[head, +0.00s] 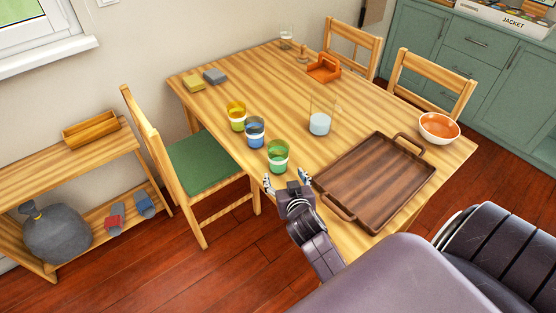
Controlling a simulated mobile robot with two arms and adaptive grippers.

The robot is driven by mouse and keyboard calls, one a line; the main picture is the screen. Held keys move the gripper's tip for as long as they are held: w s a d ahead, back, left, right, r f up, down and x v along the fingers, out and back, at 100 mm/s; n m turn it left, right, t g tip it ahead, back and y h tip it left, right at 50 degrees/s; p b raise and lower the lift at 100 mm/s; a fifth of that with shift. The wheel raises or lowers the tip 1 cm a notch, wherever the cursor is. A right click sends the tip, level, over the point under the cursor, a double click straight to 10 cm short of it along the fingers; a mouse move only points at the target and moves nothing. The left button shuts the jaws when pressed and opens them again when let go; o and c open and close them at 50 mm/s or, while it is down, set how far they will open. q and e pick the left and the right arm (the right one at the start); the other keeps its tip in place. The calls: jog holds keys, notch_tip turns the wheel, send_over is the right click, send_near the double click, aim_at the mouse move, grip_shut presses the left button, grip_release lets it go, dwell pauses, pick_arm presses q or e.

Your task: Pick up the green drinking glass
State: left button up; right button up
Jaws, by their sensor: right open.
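The green drinking glass (278,157) stands upright near the front left edge of the wooden table, with a whitish band around it. A blue glass (255,131) and a yellow glass (237,117) stand behind it in a row toward the back left. My right gripper (287,181) is open just in front of the green glass, its two fingers apart and pointing toward it. It appears empty; I cannot tell whether a fingertip touches the glass. My left gripper is not in view.
A brown tray (375,182) with handles lies right of my gripper. A clear glass (320,124) stands behind the green one. A green-seated chair (200,162) is left of the table.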

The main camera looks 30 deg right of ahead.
aim_at(278, 164)
jog(key=shift+w+d+f, duration=0.1)
jog(key=shift+w+d, duration=0.05)
jog(key=shift+w, duration=0.35)
jog(key=shift+w+d, duration=0.15)
jog(key=shift+w, duration=0.35)
jog(key=shift+x, duration=3.25)
jog(key=shift+a, duration=0.15)
jog(key=shift+c, duration=0.4)
jog(key=c, duration=1.4)
